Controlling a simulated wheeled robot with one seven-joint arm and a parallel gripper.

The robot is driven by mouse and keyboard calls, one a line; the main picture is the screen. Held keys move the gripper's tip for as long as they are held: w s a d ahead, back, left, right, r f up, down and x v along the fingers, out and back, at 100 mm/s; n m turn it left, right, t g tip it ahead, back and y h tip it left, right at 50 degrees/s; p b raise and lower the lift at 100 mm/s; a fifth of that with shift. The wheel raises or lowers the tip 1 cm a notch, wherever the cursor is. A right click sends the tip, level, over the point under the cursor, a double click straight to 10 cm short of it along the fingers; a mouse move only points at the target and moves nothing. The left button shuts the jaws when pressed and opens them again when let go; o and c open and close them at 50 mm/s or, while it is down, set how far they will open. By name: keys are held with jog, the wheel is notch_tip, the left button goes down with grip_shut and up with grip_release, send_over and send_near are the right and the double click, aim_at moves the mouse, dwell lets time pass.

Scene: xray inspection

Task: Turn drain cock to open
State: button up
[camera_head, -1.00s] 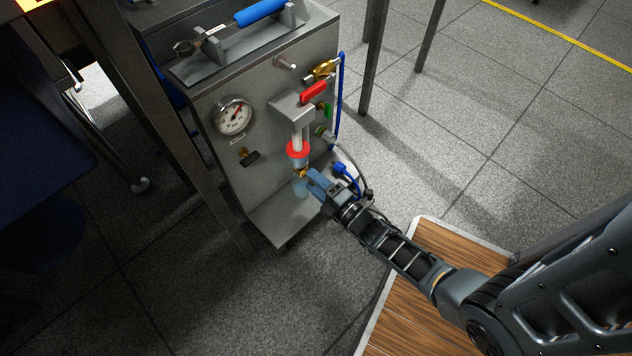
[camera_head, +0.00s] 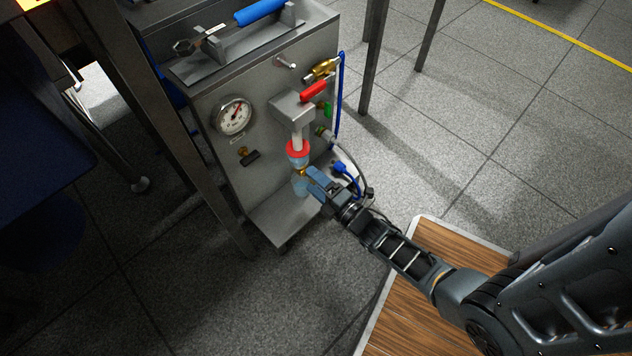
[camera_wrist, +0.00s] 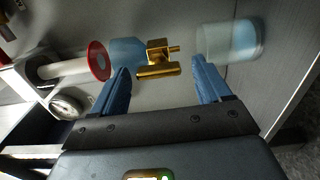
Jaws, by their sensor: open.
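The brass drain cock (camera_wrist: 158,58) sits below the blue-tinted bowl (camera_wrist: 127,53) of the filter unit. In the wrist view it lies between and just beyond the fingertips of my open gripper (camera_wrist: 160,66). No contact is clear. In the head view, my gripper (camera_head: 312,180) is at the foot of the filter, under its red ring (camera_head: 298,149), and mostly covers the brass cock (camera_head: 302,172). A clear cup with blue liquid (camera_wrist: 230,42) stands below the cock, by the right finger in the wrist view; it also shows in the head view (camera_head: 300,187).
A low metal shelf (camera_head: 280,220) lies under the cup. Table legs stand nearby.

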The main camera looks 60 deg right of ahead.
jog(key=p+v, duration=0.1)
jog(key=v, duration=0.6)
jog(key=shift+s, duration=0.4)
jog(key=shift+a, duration=0.1)
jog(key=shift+r, duration=0.1)
jog(key=s+a+r+m+g+y, duration=0.15)
jog(key=s+a+r+m, duration=0.35)
jog(key=r, duration=0.6)
jog(key=s+a+r+m+y, duration=0.2)
jog(key=s+a+r+m, duration=0.35)
jog(key=r, duration=0.65)
jog(key=s+a+r+m+g+y, duration=0.15)
jog(key=s+a+r+m, duration=0.3)
jog(key=r, duration=0.65)
notch_tip(320, 180, up, 34)
jog(key=p, duration=3.4)
jog(key=shift+w+a, duration=0.2)
jog(key=shift+a, duration=0.25)
